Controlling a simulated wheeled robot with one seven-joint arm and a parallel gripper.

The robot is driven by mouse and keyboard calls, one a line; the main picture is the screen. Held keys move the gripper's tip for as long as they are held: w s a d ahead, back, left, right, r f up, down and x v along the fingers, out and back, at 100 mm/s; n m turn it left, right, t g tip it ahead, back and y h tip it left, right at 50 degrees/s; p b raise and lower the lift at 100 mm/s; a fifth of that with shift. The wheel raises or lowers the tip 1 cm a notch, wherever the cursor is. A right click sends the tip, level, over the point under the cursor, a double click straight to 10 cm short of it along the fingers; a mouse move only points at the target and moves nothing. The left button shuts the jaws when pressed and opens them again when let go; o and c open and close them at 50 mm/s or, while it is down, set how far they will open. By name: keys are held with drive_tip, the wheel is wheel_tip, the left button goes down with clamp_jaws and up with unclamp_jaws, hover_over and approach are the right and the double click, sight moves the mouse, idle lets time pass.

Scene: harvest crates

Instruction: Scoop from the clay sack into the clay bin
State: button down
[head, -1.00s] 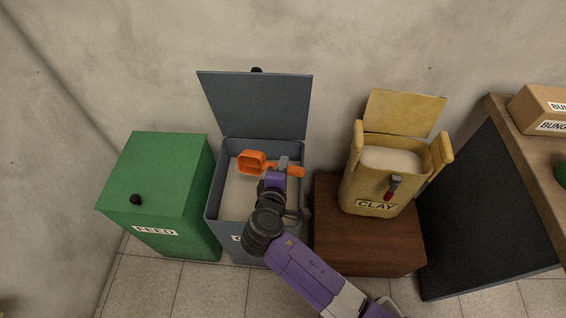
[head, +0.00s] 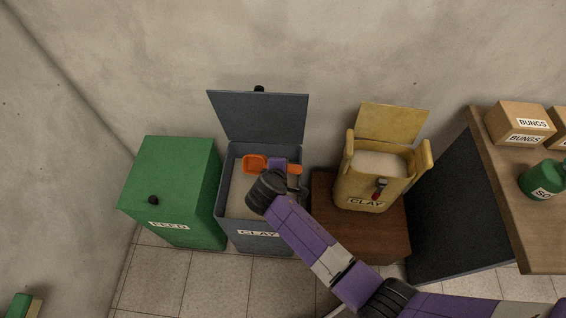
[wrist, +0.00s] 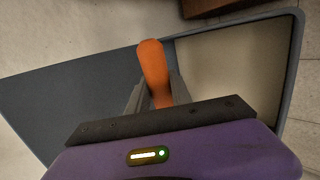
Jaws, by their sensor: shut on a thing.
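The clay bin (head: 259,237) is grey, labelled CLAY, with its lid (head: 258,117) raised against the wall. Pale material shows inside. An orange scoop (head: 255,162) is over the bin's opening; its cup is at the left and its handle at the right. My gripper (wrist: 157,92) is shut on the scoop's handle, which stands between the fingers in the wrist view; in the head view my arm hides the fingers. I cannot tell whether the cup holds anything. The yellow clay sack (head: 362,189), labelled CLAY, is open at the top with pale contents, to the right of the bin.
A closed green FEED bin (head: 170,190) stands left of the clay bin. The sack sits on a brown wooden box (head: 370,236). A dark panel (head: 450,215) and a table (head: 520,220) with BUNGS boxes (head: 521,122) and a green container (head: 541,180) are at the right.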

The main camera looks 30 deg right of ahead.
drive_tip(key=p, duration=0.1)
drive_tip(key=r+g+y+p, duration=0.1)
drive_tip(key=p, duration=0.1)
drive_tip(key=shift+w+d+r, duration=0.2)
drive_tip(key=shift+w+r, duration=0.05)
drive_tip(key=shift+r, duration=0.05)
drive_tip(key=shift+w+d+r+n+g+y+p, duration=0.1)
drive_tip(key=shift+w+d+r+g+y+p, duration=0.2)
drive_tip(key=shift+g+y, duration=0.6)
drive_tip(key=shift+w+d+r+n+g+y+p, duration=0.15)
drive_tip(key=shift+w+g+y, duration=0.35)
drive_tip(key=shift+g, duration=0.65)
drive_tip(key=shift+w+d+r+n+g+y+p, duration=0.1)
drive_tip(key=shift+w+d+g+y+p, duration=0.2)
drive_tip(key=shift+g+y, duration=0.65)
